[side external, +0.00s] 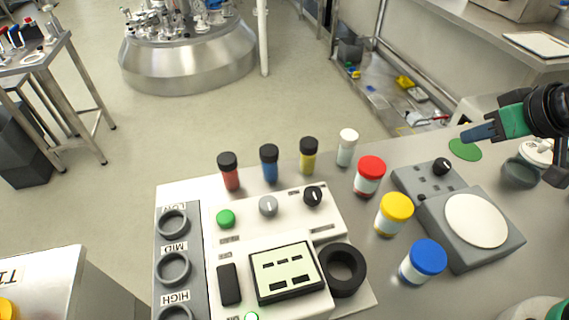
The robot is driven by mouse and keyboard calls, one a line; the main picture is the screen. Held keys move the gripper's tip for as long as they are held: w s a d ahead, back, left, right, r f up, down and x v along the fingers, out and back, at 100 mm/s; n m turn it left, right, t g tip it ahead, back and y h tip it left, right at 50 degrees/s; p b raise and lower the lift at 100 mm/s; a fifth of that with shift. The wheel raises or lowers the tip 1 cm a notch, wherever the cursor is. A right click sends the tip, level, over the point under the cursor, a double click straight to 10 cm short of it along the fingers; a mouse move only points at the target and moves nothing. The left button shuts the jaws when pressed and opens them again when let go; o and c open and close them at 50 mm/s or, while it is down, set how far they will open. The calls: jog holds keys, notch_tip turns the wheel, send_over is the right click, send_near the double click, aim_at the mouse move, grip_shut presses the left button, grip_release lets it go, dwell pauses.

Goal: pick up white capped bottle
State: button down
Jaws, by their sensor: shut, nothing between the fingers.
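The white capped bottle (346,149) is a small, slim, clear vial. It stands upright at the back edge of the worktop, at the right end of a row of capped vials. My gripper (474,134) comes in from the right, above the worktop. Its dark fingers are shut with nothing between them and point left. It is well to the right of the white capped bottle and apart from it.
Red (229,172), blue (269,164) and yellow (308,156) vials with black caps stand left of the bottle. Red-lidded (369,176), yellow-lidded (394,214) and blue-lidded (423,262) jars stand in front. A grey stirrer plate (470,232) and green disc (465,149) lie right.

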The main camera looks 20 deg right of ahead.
dwell(0.3)
jog(key=shift+c, duration=1.6)
grip_release()
jog(key=n+g+y, duration=0.3)
jog(key=n+g, duration=0.1)
jog(key=n, duration=0.5)
send_near(352, 135)
jog(key=x, duration=0.6)
jog(key=shift+d+f, duration=0.15)
jog(key=shift+w+a+f, duration=0.2)
jog(key=shift+a+f, duration=0.1)
jog(key=shift+f, duration=0.2)
jog(key=shift+x, duration=2.7)
